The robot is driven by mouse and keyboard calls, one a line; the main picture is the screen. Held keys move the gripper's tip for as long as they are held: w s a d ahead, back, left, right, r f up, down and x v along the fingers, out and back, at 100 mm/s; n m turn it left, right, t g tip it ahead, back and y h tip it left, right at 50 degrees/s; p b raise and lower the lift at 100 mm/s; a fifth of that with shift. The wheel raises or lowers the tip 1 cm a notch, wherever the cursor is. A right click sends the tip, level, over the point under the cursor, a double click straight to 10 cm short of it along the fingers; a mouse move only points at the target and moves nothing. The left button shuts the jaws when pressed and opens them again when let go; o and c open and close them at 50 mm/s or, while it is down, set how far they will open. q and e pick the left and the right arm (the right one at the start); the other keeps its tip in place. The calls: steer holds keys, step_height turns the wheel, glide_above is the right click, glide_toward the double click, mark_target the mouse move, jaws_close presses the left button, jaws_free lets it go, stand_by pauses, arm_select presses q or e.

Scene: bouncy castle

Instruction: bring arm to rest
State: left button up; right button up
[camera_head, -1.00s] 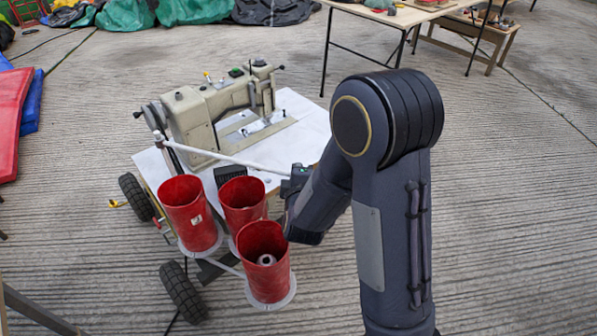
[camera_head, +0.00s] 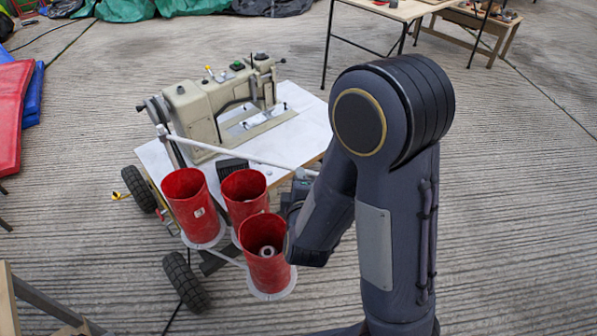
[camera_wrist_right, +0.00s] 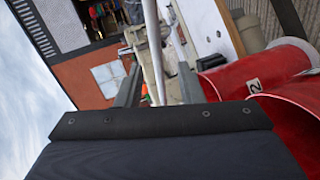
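My right arm (camera_head: 385,200) is raised and bent in the right half of the head view. Its gripper (camera_head: 299,190) points away beside the sewing cart and is mostly hidden by the forearm there. In the right wrist view the two fingers of my right gripper (camera_wrist_right: 158,88) stand apart. A white rod (camera_wrist_right: 153,45) shows between them in the picture; I cannot tell whether it lies between the fingers or beyond them. No grip on anything is visible. My left gripper is in neither view.
A wheeled cart with a white top (camera_head: 155,160) carries a beige sewing machine (camera_head: 205,105). Red cups (camera_head: 265,265) sit at its near side, close to my right forearm. A wooden table (camera_head: 410,10) stands at the back. Concrete floor (camera_head: 520,200) is clear at right.

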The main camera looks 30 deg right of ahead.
steer(key=shift+s+a+r, duration=0.1)
steer(key=shift+s+a, duration=0.05)
steer(key=shift+s, duration=0.2)
steer(key=s+a+r+m+g+y, duration=0.4)
steer(key=s+a+r+m+y, duration=0.15)
steer(key=m+y, duration=0.4)
steer(key=s+d+r+m+g, duration=0.1)
steer(key=s+m+g, duration=0.1)
steer(key=s, duration=0.5)
steer(key=s+d+r+m+g, duration=0.1)
steer(key=s+d+m+g, duration=0.1)
steer(key=s, duration=0.5)
step_height(320, 180, up, 20)
steer(key=p, duration=2)
steer(key=shift+s+p, duration=0.25)
steer(key=shift+p, duration=0.05)
